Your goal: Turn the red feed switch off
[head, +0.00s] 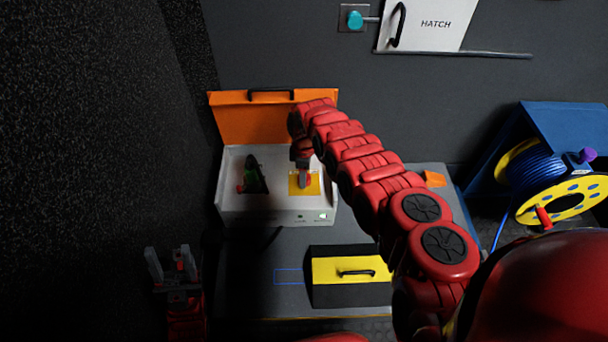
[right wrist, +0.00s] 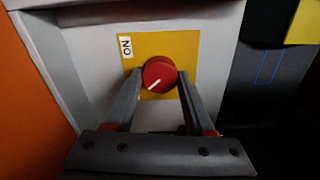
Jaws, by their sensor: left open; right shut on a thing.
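The red feed switch (right wrist: 159,74) is a round red knob with a white pointer line, on a yellow plate (right wrist: 205,50) with a label reading "ON" (right wrist: 126,47). In the right wrist view the pointer slants to the lower left, away from the label. My right gripper (right wrist: 160,84) is shut on the knob, one finger on each side. In the head view my right gripper (head: 304,178) reaches into the open white box (head: 232,207) over the yellow plate and hides the knob. My left gripper (head: 172,264) is open and empty at the lower left.
The box's orange lid (head: 240,122) stands open at the back. A black and yellow case (head: 345,283) sits in front. A blue cable reel (head: 545,180) stands right.

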